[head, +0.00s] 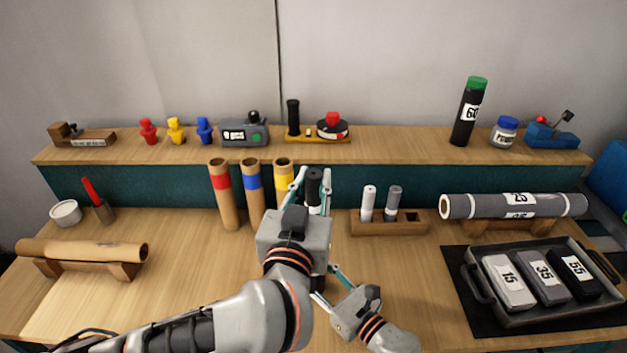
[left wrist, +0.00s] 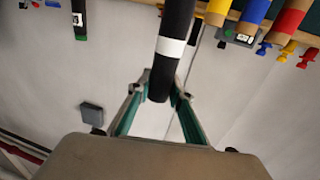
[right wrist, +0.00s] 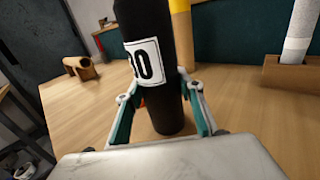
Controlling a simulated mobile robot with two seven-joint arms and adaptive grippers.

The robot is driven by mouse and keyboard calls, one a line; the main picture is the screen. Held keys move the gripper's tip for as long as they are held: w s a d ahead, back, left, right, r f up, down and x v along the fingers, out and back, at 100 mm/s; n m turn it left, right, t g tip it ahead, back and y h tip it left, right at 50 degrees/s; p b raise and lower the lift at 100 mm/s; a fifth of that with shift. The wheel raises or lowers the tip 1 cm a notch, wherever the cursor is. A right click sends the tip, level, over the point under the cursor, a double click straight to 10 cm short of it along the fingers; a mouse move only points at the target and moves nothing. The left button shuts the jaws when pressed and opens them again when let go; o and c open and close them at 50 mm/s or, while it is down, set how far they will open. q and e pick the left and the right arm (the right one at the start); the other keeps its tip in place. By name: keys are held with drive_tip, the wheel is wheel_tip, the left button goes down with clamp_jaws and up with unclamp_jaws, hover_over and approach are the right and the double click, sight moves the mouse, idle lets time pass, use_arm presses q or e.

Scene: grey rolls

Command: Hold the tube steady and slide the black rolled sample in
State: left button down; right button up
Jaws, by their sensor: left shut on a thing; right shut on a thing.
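My left gripper (head: 311,182) is shut on the black rolled sample (head: 314,178), near its upper end. The sample stands upright and has a white band. In the left wrist view the sample (left wrist: 173,28) sits between the fingers and runs out of the frame. My right gripper (right wrist: 161,88) is shut around a black tube (right wrist: 155,20) with a white label ending in 0. The tube stands near upright low over the table; I cannot tell whether its base touches.
Cardboard tubes with red (head: 223,195), blue (head: 256,195) and yellow (head: 285,177) bands stand just left. A wooden block (head: 389,229) with two light rolls is right. A tray (head: 520,316) with numbered blocks lies front right.

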sight(314, 211)
use_arm(q)
drive_tip(key=shift+f, duration=0.1)
drive_tip(key=shift+f, duration=3.35)
drive_tip(key=c, duration=1.7)
unclamp_jaws()
drive_tip(key=s, duration=0.4)
drive_tip(key=s+a, duration=0.1)
drive_tip(key=s, duration=0.3)
drive_tip(key=s+a, duration=0.1)
drive_tip(key=s, duration=0.2)
drive_tip(key=shift+s+a, duration=0.1)
drive_tip(key=shift+s, duration=0.3)
use_arm(e)
drive_tip(key=o, duration=1.2)
